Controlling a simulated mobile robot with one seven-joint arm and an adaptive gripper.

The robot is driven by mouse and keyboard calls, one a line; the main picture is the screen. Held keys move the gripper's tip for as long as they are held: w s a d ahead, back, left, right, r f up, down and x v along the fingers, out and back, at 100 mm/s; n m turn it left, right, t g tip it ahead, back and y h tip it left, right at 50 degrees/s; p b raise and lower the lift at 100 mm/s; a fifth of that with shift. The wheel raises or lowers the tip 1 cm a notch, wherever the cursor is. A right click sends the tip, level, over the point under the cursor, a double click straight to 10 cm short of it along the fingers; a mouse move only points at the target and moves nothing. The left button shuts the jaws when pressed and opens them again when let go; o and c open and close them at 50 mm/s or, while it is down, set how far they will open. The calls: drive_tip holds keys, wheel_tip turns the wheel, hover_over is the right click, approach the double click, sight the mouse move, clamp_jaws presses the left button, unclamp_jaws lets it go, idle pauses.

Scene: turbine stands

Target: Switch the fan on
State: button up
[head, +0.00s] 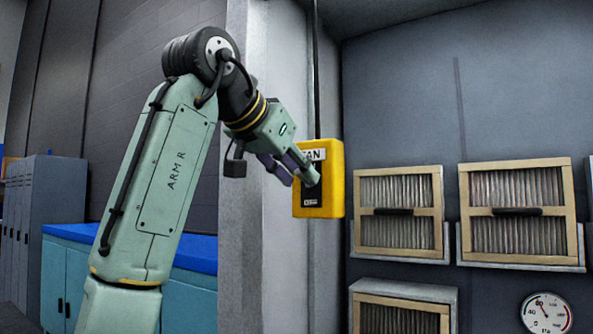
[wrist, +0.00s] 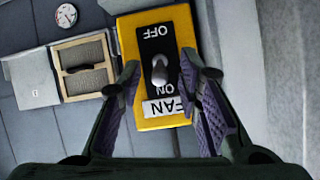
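The yellow fan switch box (head: 333,197) is mounted on the pillar, with a FAN label (head: 313,155). In the wrist view the box (wrist: 126,42) appears upside down, with OFF at the picture's top and ON nearer the FAN label (wrist: 163,107). A grey toggle lever (wrist: 160,70) stands out from the black plate; I cannot tell clearly which way it leans. My gripper (head: 290,168) is close in front of the box. In the wrist view its purple-padded fingers (wrist: 161,66) are spread on either side of the lever, with nothing held. Contact cannot be told.
Framed filters (head: 398,240) and (head: 518,240) sit on the wall to the right, above a dial gauge (head: 546,314). The pillar (head: 262,240) stands beside my arm. A blue-topped cabinet (head: 70,290) and grey lockers (head: 50,190) are at left.

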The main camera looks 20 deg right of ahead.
drive_tip(key=v, duration=0.7)
drive_tip(key=shift+s+a, duration=0.2)
drive_tip(key=shift+r, duration=0.15)
